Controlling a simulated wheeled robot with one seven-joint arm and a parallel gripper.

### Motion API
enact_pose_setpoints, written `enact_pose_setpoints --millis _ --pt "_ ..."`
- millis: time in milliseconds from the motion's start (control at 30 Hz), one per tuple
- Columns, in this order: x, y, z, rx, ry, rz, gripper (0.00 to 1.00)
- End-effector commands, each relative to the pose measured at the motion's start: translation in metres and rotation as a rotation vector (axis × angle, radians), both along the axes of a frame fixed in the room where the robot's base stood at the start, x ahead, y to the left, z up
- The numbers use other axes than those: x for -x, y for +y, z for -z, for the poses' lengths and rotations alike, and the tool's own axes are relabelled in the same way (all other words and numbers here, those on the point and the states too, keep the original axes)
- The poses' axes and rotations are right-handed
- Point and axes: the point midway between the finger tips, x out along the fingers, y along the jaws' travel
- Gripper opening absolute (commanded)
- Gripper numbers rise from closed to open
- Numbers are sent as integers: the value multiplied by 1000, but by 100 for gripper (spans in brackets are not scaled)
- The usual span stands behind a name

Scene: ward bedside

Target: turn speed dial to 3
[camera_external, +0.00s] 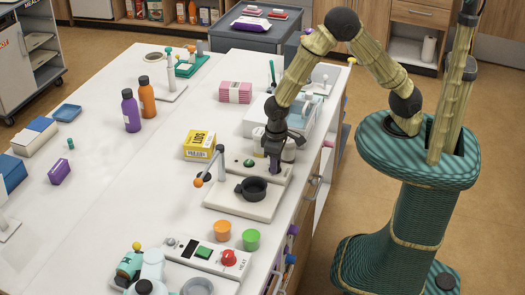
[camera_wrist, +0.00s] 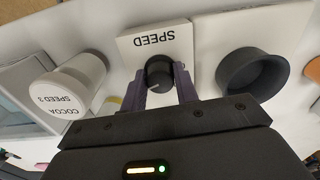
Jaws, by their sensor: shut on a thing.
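The speed dial is a dark round knob (camera_wrist: 159,74) on a white panel marked SPEED (camera_wrist: 155,42), seen upside down in the wrist view. My gripper (camera_wrist: 160,84) has its two purple-grey fingers on either side of the dial, shut on it. In the external view my gripper (camera_external: 274,168) reaches down onto the device (camera_external: 240,200) from behind, and the dial is hidden by the fingers. The dial's pointer and scale cannot be read. A white jar labelled COCOA SPEED 3 (camera_wrist: 66,90) stands beside the panel.
A black round cup (camera_external: 252,188) sits on the device in front of my gripper; it also shows in the wrist view (camera_wrist: 252,72). A yellow box (camera_external: 200,145) stands to the left. Orange (camera_external: 222,230) and green (camera_external: 251,239) cups and a HEAT panel (camera_external: 207,255) are nearer the camera.

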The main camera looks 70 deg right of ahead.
Motion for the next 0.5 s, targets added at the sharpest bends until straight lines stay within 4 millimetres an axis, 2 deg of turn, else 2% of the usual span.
enact_pose_setpoints --millis 200,500 --pt "-2 1 -3 -2 -5 165 7" --pt "-2 1 -2 -3 -5 288 7"
